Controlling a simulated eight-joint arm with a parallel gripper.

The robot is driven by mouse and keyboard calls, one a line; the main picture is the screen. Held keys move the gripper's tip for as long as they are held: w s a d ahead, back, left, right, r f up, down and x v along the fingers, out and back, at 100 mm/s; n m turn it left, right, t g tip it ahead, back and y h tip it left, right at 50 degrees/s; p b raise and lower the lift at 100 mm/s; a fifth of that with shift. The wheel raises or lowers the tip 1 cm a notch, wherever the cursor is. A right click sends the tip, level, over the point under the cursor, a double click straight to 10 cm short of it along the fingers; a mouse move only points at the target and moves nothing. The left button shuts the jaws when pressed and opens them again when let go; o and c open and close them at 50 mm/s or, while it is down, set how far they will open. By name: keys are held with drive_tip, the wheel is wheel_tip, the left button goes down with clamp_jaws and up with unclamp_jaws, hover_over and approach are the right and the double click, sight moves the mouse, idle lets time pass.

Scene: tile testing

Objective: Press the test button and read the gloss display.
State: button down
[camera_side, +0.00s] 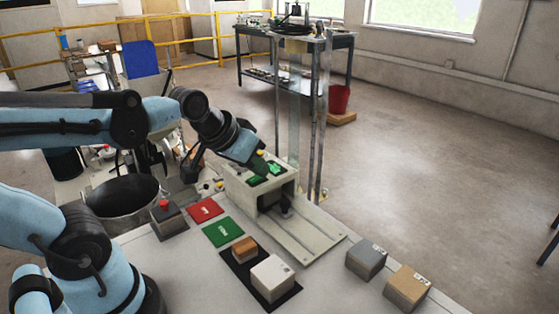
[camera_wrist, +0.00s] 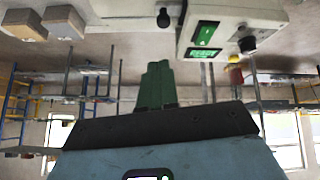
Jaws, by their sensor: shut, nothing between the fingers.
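The gloss tester (camera_side: 233,184), a pale box with an open front, stands on a grey base plate in the side view. Its top carries green-lit displays, and my gripper (camera_side: 262,170) is right over that top, partly hiding it. In the wrist view, the tester (camera_wrist: 262,14) is at upper right, with a green display (camera_wrist: 206,33), a smaller green display (camera_wrist: 200,53) and a black knob (camera_wrist: 247,44). The display text is too small to read surely. My gripper's green fingers (camera_wrist: 157,85) are shut and empty. I cannot tell whether they touch the tester, or which control is the test button.
A brown tile (camera_side: 245,249) and a white tile (camera_side: 272,279) sit on a black mat. A red card (camera_side: 205,209) and green card (camera_side: 223,232) lie left. A red-topped button box (camera_side: 168,219) is farther left. Grey (camera_side: 366,260) and tan (camera_side: 407,288) blocks stand right.

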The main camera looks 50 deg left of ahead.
drive_tip(key=w+a+r+n+y, duration=0.1)
drive_tip(key=w+a+n, duration=0.3)
drive_tip(key=a, duration=0.4)
drive_tip(key=w+a+r+n+t, duration=0.1)
drive_tip(key=w+a+r+n, duration=0.3)
drive_tip(key=a, duration=0.4)
drive_tip(key=shift+w+n+t+y, duration=0.3)
drive_tip(key=shift+w+n+y, duration=0.15)
drive_tip(key=shift+w, duration=0.75)
drive_tip(key=shift+d, duration=0.1)
drive_tip(key=shift+f, duration=4.35)
drive_tip(key=shift+f, duration=0.1)
drive_tip(key=shift+f, duration=0.35)
